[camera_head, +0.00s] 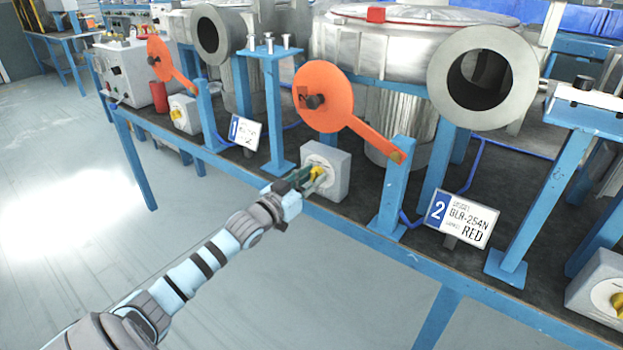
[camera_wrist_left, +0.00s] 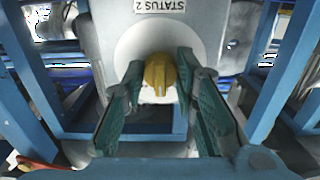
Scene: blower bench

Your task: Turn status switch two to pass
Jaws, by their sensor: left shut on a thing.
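Status switch two is a grey box (camera_head: 341,168) with a round white dial and a yellow knob (camera_head: 318,172), standing at the bench's front edge in the head view. In the left wrist view the label "STATUS 2" (camera_wrist_left: 160,6) sits above the white dial plate (camera_wrist_left: 128,52) and the yellow knob (camera_wrist_left: 160,70). My left gripper (camera_head: 308,178) is at the front of the box, shut on the knob with one green-padded finger on each side (camera_wrist_left: 159,82). The dial's markings, including pass, cannot be read. My right gripper is not in view.
An orange disc with a long arm (camera_head: 325,95) hangs above the switch box. A sign marked 2, RED (camera_head: 460,220) stands to the right. Another switch box (camera_head: 184,114) is to the left and one (camera_head: 598,285) at the right edge. The floor before the bench is clear.

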